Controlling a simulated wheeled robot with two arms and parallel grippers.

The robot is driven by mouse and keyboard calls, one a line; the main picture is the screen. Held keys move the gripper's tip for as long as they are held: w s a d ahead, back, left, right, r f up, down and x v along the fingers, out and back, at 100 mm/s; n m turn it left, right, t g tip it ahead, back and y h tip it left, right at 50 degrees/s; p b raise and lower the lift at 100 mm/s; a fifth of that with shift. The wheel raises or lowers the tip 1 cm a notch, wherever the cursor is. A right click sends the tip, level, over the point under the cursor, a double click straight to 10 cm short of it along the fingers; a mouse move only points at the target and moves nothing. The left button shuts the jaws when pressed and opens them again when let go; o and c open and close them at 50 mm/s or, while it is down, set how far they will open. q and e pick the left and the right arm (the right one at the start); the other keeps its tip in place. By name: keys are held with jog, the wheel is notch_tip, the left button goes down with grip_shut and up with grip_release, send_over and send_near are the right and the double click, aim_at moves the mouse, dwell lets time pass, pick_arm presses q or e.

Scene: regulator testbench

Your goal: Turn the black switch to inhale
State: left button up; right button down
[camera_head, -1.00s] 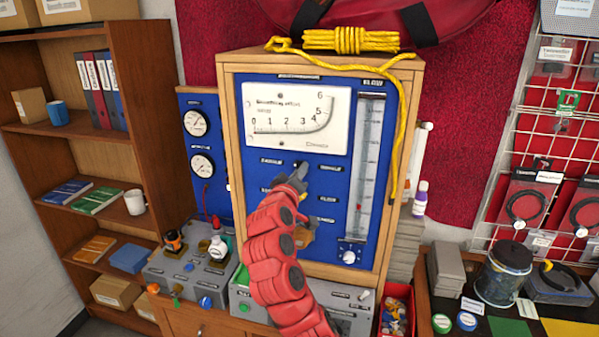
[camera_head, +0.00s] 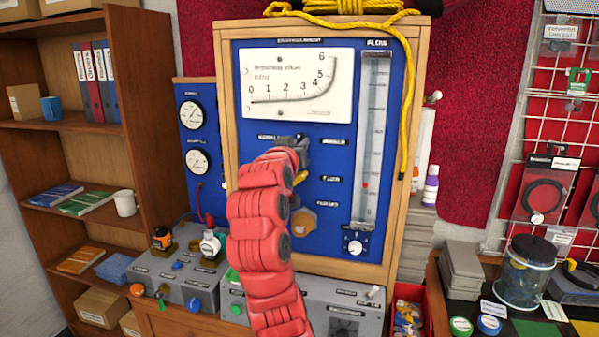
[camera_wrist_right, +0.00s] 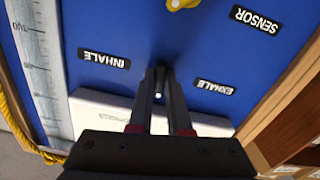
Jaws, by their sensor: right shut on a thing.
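My right gripper (camera_head: 297,143) is at the blue panel (camera_head: 338,240), just below the breathing effort gauge (camera_head: 297,85). In the right wrist view the two dark fingers (camera_wrist_right: 160,85) come close together between the INHALE label (camera_wrist_right: 104,59) and the EXHALE label (camera_wrist_right: 215,86). They are shut on the black switch, which is mostly hidden between them. Its setting cannot be read clearly. In the head view the INHALE label (camera_head: 333,141) is right of the gripper, and my red arm covers part of the panel below it. My left gripper is not in view.
A flow tube (camera_head: 373,140) with a knob (camera_head: 354,246) below it is on the panel's right. A yellow rope (camera_head: 407,110) hangs down the wooden frame. A yellowish knob (camera_wrist_right: 182,3) sits near the SENSOR label. A grey control box (camera_head: 180,277) stands lower left.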

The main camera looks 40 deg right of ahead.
jog(key=shift+m+b, duration=5.1)
jog(key=shift+m, duration=0.4)
jog(key=c, duration=0.9)
grip_release()
jog(key=shift+o, duration=0.2)
jog(key=b+v, duration=0.1)
jog(key=v, duration=1.6)
jog(key=shift+s+a, duration=0.15)
